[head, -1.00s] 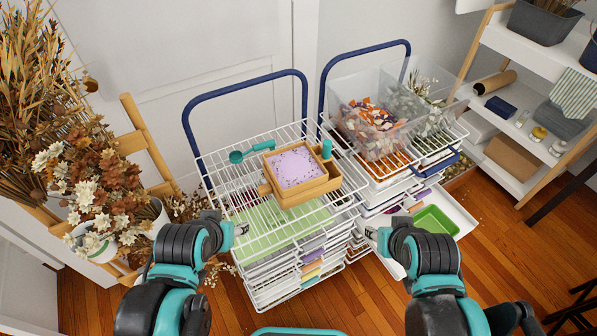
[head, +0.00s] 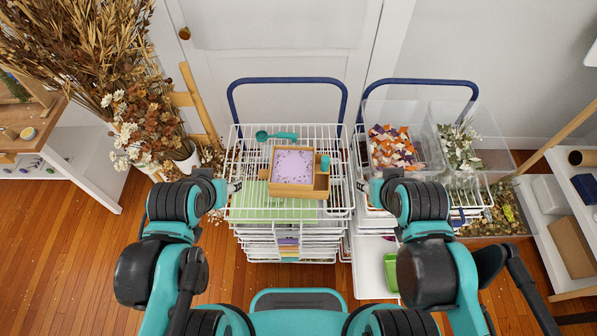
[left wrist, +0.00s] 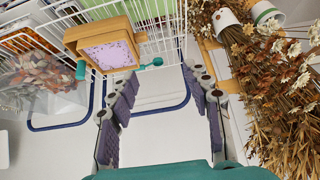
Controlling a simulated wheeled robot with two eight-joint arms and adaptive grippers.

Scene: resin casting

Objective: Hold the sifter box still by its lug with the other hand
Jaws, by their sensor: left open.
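The sifter box (head: 308,188) is a pale wooden box with speckled lilac material inside. It rests on the white wire rack top (head: 335,145); a small wooden lug (head: 264,173) juts from its left side. My left gripper (head: 235,187) is left of the lug, apart from it, over the rack's left edge. In the left wrist view its fingers (left wrist: 158,85) are spread and empty, with the box (left wrist: 108,30) beyond at upper left. My right gripper (head: 364,185) is right of the box, apart from it; its fingers are mostly hidden by the wrist.
Clear bins (head: 425,150) stand on the right-hand rack. Dried flowers (head: 140,130) crowd the left. Blue handles (head: 287,82) rise behind the racks.

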